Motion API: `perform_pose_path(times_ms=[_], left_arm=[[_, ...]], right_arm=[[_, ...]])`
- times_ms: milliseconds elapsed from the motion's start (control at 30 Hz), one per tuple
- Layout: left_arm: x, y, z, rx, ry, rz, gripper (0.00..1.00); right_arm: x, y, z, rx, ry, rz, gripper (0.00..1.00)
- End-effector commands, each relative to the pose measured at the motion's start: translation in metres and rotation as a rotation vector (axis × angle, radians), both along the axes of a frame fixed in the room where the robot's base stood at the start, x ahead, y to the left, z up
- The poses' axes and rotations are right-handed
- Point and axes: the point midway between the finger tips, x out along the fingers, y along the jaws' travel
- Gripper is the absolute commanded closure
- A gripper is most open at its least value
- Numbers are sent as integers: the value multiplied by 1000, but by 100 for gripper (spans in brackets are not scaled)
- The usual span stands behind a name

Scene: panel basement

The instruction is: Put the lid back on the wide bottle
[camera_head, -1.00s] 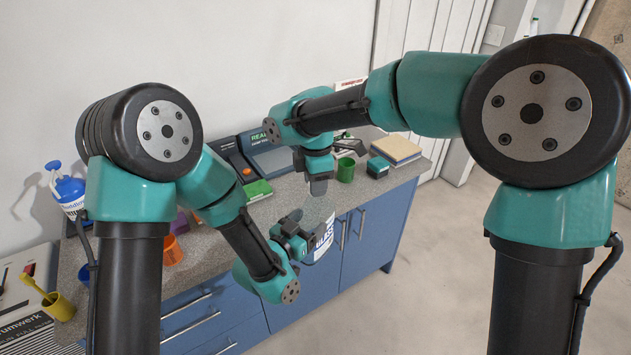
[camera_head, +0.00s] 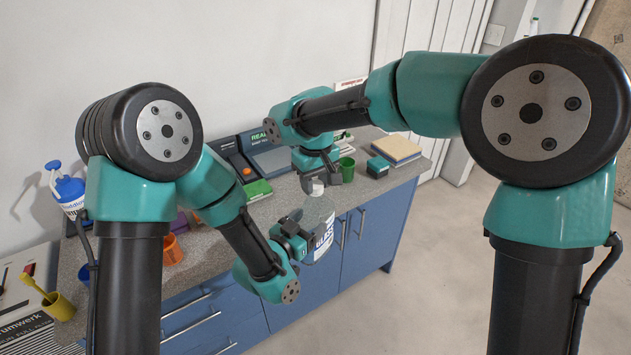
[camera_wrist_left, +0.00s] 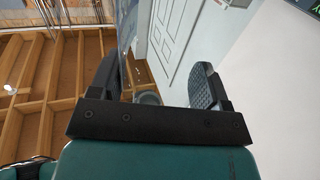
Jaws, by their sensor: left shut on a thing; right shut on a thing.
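The wide bottle (camera_head: 319,211) is clear, with a white label carrying dark lettering. My left gripper (camera_head: 304,231) is shut on its side and holds it in front of the counter's edge. In the left wrist view, a clear strip of the bottle (camera_wrist_left: 126,25) shows by the left finger; the rest is hard to make out. My right gripper (camera_head: 320,183) points down above the bottle's top, shut on a small white piece that looks like the lid (camera_head: 317,188). The lid seems a little above the bottle and apart from it; the exact gap is unclear.
A green cup (camera_head: 346,169) stands close to my right gripper. A teal-and-black box (camera_head: 378,167) and a tan block (camera_head: 397,149) lie farther right on the counter (camera_head: 207,252). An orange cup (camera_head: 173,250) and a blue-topped wash bottle (camera_head: 67,190) stand left.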

Motion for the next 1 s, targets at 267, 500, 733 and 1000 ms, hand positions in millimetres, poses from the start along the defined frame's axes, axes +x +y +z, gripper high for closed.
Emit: perform_pose_path(times_ms=[267, 500, 733, 1000], left_arm=[[0, 0, 0, -1, -1, 0, 96], [0, 0, 0, -1, -1, 0, 96], [0, 0, 0, -1, -1, 0, 96], [0, 0, 0, -1, -1, 0, 96]], right_arm=[[0, 0, 0, 0, 1, -362, 90], [0, 0, -1, -1, 2, -674, 90], [0, 0, -1, -1, 2, -730, 60], [0, 0, -1, -1, 2, -728, 34]])
